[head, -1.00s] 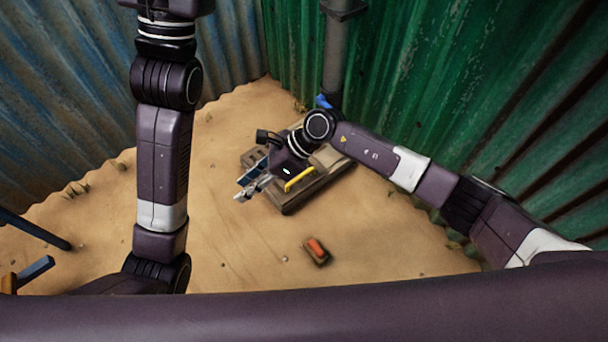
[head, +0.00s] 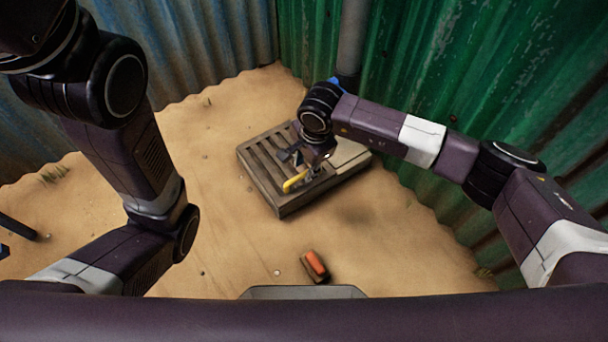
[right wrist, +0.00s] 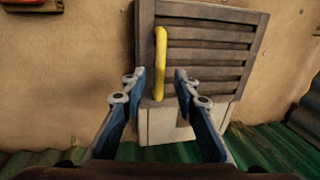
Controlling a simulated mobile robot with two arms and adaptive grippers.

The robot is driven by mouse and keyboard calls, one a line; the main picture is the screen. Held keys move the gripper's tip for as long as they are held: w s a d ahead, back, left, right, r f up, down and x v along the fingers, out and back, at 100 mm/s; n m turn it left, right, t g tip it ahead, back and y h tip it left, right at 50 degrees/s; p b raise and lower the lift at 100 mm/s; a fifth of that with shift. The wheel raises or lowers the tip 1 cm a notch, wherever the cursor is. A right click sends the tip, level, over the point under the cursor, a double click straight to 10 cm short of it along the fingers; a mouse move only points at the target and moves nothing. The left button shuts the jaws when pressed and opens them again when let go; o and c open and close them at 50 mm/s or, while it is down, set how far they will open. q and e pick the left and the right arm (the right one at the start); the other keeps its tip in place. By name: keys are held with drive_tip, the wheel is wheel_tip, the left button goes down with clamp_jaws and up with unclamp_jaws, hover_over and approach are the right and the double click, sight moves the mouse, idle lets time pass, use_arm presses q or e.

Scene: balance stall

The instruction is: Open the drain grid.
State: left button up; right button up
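The drain grid (head: 262,163) is a grey-brown slatted panel lying flat on a low pale block on the sand. It shows closer in the right wrist view (right wrist: 205,55). A yellow bar handle (head: 295,181) is on the grid, and it stands upright in the right wrist picture (right wrist: 160,60). My right gripper (right wrist: 157,82) is open, its two blue fingers on either side of the handle in the picture. I see a gap on each side and no contact. In the head view my right wrist hides part of the grid.
A small dark block with an orange top (head: 316,264) lies on the sand in front. A grey pipe (head: 352,38) stands behind the grid. Green corrugated walls (head: 430,75) close the right side, blue-grey ones (head: 185,50) the left. Sand left of the grid is clear.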

sight(303, 174)
drive_tip(key=shift+w+a+f+b, duration=0.15)
drive_tip(key=shift+f+b, duration=0.2)
drive_tip(key=shift+f, duration=0.45)
drive_tip(key=shift+w+f+b, duration=0.15)
drive_tip(key=shift+f+b, duration=0.2)
drive_tip(key=shift+f, duration=0.4)
clamp_jaws()
